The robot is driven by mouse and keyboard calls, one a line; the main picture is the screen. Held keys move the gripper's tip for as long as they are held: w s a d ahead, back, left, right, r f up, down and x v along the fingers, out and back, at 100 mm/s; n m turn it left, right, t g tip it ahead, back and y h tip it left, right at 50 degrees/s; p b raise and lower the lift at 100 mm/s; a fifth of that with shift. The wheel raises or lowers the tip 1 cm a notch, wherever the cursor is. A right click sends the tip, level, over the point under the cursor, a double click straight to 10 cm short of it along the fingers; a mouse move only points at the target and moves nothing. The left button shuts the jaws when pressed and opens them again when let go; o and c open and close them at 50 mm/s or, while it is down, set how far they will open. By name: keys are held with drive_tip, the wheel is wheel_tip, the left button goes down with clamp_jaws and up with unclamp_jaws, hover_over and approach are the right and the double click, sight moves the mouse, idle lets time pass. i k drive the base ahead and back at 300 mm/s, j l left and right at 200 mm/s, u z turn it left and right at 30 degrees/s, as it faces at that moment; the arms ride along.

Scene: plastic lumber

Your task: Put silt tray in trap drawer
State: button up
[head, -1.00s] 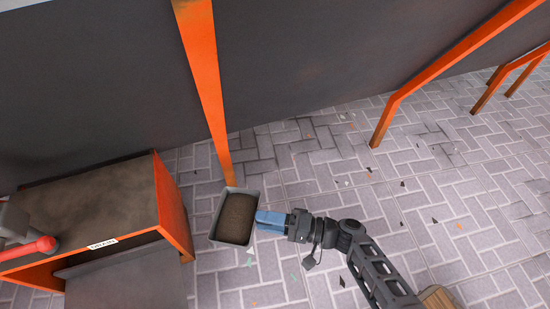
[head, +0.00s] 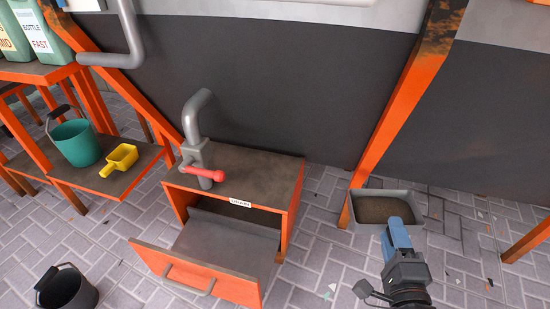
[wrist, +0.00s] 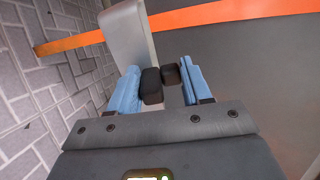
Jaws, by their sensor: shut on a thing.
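The silt tray (head: 431,211), a grey box filled with brown silt, is at the right in the head view, beside the foot of an orange post. My gripper (head: 396,226), with blue fingers, is shut on its near wall. In the wrist view the tray's grey wall (wrist: 128,38) stands at the dark pads of my gripper (wrist: 161,82). I cannot tell whether the tray touches the floor. The trap drawer (head: 222,248) is pulled out of the orange-framed cabinet (head: 262,172) to the left, and its visible inside looks empty.
A grey pipe with a red handle (head: 204,172) rises over the cabinet. The orange post (head: 400,105) stands behind the tray. A shelf at left holds a teal bucket (head: 76,143) and yellow scoop (head: 119,160). A black bucket (head: 66,290) stands front left. Paved floor separates drawer and tray.

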sight(225, 261)
drive_tip(key=j+u, duration=0.35)
drive_tip(key=i+j+u, duration=0.15)
drive_tip(key=u, duration=0.2)
drive_tip(key=i+j+u, duration=0.15)
drive_tip(key=u, duration=0.2)
drive_tip(key=i+j, duration=0.15)
drive_tip(key=j, duration=0.2)
drive_tip(key=i+j, duration=0.1)
drive_tip(key=j, duration=0.3)
